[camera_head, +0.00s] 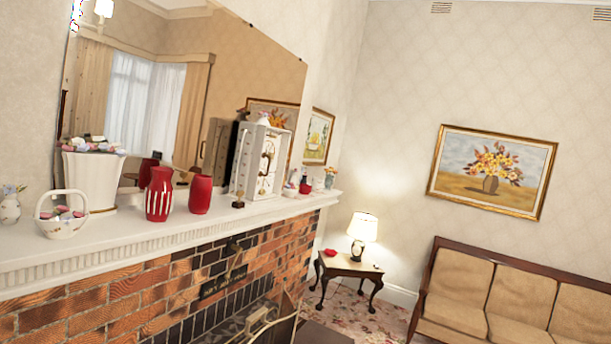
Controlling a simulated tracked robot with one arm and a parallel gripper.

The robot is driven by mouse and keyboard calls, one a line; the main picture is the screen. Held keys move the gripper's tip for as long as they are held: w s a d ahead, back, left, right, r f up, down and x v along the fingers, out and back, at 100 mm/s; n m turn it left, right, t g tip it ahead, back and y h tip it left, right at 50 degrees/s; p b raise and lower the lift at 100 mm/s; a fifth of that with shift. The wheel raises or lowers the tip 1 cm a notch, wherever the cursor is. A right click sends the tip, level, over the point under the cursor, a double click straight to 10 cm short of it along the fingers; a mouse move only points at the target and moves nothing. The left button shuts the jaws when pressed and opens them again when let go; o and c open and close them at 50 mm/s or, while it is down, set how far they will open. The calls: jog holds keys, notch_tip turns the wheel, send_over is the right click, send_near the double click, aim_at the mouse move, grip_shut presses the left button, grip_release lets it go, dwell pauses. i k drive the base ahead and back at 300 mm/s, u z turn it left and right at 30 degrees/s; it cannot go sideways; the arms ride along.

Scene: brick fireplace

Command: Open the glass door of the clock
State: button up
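The clock (259,161) is a white, upright box with a glazed front and dark and brass-coloured parts inside. It stands toward the right end of the white mantelpiece (190,226), in front of the big mirror. The clock is small and seen at an angle, so I cannot tell the glass door's edge or handle, or whether it is open or shut. My gripper is not in view, and nothing shows touching the clock.
Left of the clock on the mantel stand two red vases (159,194) (200,195), a white planter (92,178) and a white basket (61,222). Small ornaments stand right of it. A lamp table (347,271) and sofa (515,300) are further right.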

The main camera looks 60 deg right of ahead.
aim_at(258, 154)
jog(key=z, duration=1.4)
jog(key=i, duration=2.3)
jog(key=u, duration=0.2)
